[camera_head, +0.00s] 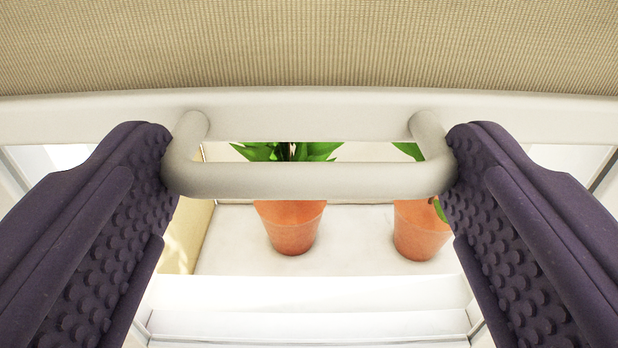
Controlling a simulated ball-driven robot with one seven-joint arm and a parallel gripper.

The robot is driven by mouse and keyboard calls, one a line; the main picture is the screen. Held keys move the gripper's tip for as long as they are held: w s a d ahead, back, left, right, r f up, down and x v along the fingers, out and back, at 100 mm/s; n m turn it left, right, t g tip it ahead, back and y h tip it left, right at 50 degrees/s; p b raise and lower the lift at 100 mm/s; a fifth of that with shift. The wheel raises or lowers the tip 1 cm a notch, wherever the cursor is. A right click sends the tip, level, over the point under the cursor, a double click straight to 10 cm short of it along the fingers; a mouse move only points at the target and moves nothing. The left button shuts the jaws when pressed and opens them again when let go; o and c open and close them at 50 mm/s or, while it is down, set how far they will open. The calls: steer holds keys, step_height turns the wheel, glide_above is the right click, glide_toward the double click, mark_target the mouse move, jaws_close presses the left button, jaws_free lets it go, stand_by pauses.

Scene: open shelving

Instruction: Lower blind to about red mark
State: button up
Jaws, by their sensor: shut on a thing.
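The tan woven blind (309,45) fills the top of the view, with a white bottom rail (309,110) along its lower edge. A pale U-shaped handle (309,181) sticks out from the rail toward me. My gripper (309,165) is shut on the handle, its two dark purple, studded fingers pressing on the handle's left and right ends. No red mark shows in this view.
Below and behind the rail, two orange pots with green plants, a middle one (292,226) and a right one (421,230), stand on a white shelf (350,262). White ledges lie in front of them, lower in the view.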

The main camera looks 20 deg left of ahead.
step_height(320, 180, down, 16)
steer(key=b, duration=1.2)
steer(key=shift+b, duration=0.3)
steer(key=o, duration=1.3)
steer(key=shift+r, duration=0.1)
steer(key=shift+o, duration=0.2)
steer(key=shift+s, duration=0.15)
steer(key=v, duration=0.7)
steer(key=shift+s, duration=0.35)
steer(key=shift+d, duration=0.15)
